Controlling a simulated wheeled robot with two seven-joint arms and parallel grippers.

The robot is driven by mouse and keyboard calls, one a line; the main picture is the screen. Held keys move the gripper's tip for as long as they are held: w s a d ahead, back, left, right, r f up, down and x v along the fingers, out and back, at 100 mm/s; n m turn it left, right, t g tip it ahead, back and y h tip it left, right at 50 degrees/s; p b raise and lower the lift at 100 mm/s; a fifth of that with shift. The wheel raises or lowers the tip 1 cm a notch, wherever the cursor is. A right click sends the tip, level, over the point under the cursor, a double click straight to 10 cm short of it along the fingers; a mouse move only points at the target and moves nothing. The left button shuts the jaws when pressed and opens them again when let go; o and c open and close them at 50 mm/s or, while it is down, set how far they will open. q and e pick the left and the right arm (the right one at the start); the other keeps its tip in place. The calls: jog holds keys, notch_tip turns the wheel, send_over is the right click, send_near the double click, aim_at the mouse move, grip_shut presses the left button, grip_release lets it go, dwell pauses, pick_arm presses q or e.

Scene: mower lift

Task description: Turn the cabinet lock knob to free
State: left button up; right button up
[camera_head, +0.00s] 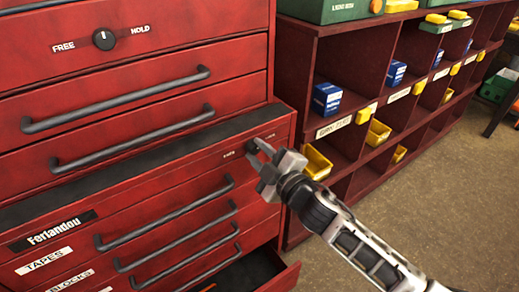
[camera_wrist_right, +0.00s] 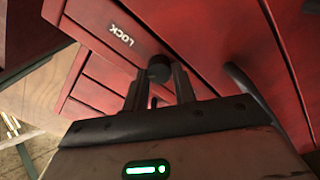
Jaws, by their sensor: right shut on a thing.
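The red cabinet (camera_head: 200,172) stands at the left in the head view. A small dark lock knob (camera_head: 252,147) sits near the right end of its lower section's top panel. In the right wrist view the knob (camera_wrist_right: 158,70) is round and black, with a white LOCK label (camera_wrist_right: 121,35) beside it. My right gripper (camera_head: 262,157) reaches in from the lower right and is shut on this knob, with its fingers (camera_wrist_right: 157,88) on either side. The fingers partly hide the knob, and its pointer direction cannot be told. My left gripper is not in view.
A larger knob (camera_head: 104,39) marked FREE and HOLD is on the upper section. Drawer handles (camera_head: 130,138) jut out from the front, and a bottom drawer (camera_head: 262,270) stands open. A red shelf (camera_head: 316,85) with boxes and yellow bins stands right. Floor (camera_head: 440,200) is clear there.

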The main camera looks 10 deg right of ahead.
jog(key=shift+n, duration=1)
jog(key=n, duration=0.3)
jog(key=shift+p, duration=0.4)
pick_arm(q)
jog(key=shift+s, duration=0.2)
pick_arm(e)
jog(key=shift+f+n, duration=0.1)
jog(key=shift+n, duration=0.9)
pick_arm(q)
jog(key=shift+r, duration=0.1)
pick_arm(e)
jog(key=o, duration=1)
